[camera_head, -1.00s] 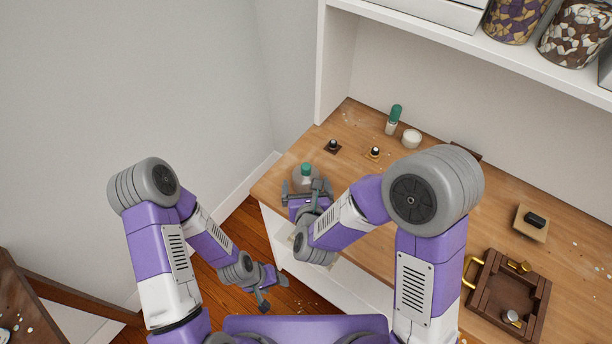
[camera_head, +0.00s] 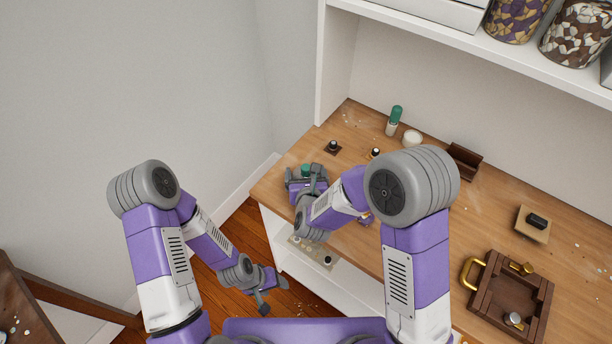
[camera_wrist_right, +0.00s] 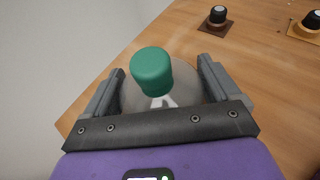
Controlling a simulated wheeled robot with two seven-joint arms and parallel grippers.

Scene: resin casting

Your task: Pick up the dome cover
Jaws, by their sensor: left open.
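The dome cover, a rounded see-through body with a green top, stands near the left end of the wooden bench. In the right wrist view its green top (camera_wrist_right: 152,70) is in front of the palm. In the head view only that top (camera_head: 306,169) shows clearly; my gripper and arm hide much of the body. My right gripper (camera_head: 307,178) is around it, with one spread finger on each side; the right wrist view shows no clear squeeze. My left gripper (camera_head: 274,293) is open and empty, low over the floor, left of the bench.
Small black-knobbed pieces (camera_head: 332,147) stand behind the dome cover. A green-capped bottle (camera_head: 394,120), a white jar (camera_head: 412,138) and a brown holder (camera_head: 464,160) are farther back. A wooden tray (camera_head: 506,296) with a gold handle lies at right. A shelf (camera_head: 470,40) overhangs the bench.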

